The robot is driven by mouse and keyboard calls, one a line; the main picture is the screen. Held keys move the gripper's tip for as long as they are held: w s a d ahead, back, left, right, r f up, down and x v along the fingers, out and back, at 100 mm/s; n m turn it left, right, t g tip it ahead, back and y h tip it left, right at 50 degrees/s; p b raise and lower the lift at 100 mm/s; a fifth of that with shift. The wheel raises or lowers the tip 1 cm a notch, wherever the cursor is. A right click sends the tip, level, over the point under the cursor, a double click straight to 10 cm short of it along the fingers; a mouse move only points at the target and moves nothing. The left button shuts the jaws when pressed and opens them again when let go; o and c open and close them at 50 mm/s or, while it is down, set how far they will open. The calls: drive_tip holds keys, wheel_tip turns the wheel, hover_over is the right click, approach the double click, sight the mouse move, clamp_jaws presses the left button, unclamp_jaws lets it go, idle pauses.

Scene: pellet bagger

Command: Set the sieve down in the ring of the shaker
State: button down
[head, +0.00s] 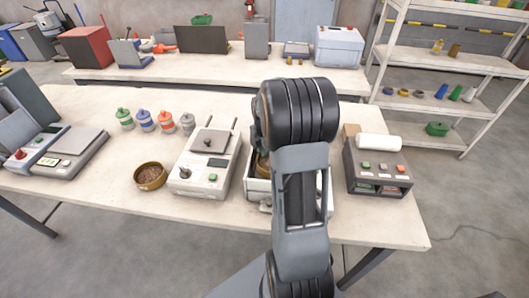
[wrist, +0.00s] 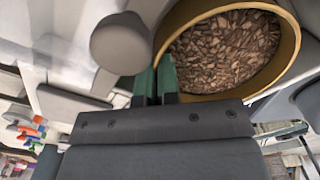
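The sieve (wrist: 289,62), a round brass-coloured pan full of brown chips, shows large in the wrist view. My gripper (wrist: 156,82) has its two green fingertips close together at the near left part of its wall, with the wall between them. In the head view the sieve (head: 262,166) is a brown sliver, mostly hidden behind my arm. I cannot see the ring.
A white open box (head: 257,186) lies partly behind my arm. A brown bowl of chips (head: 150,176) and several coloured-lid jars (head: 166,121) stand left. A grey button unit (head: 377,172) with a white roll (head: 379,142) stands right. The table's front strip is mostly clear.

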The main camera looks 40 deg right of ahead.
drive_tip(key=shift+f, duration=0.6)
drive_tip(key=shift+f, duration=0.1)
drive_tip(key=c, duration=1.6)
unclamp_jaws()
drive_tip(key=shift+c, duration=0.2)
wheel_tip(320, 180, up, 12)
drive_tip(key=s+a+m+t, duration=0.2)
drive_tip(key=s+a+m, duration=0.4)
drive_tip(key=a+m, duration=0.3)
drive_tip(key=s+a+r+m+t, duration=0.1)
drive_tip(key=s+a+m+t, duration=0.1)
drive_tip(key=s+a+m, duration=0.5)
drive_tip(key=shift+a+m, duration=1.1)
drive_tip(key=shift+a, duration=0.5)
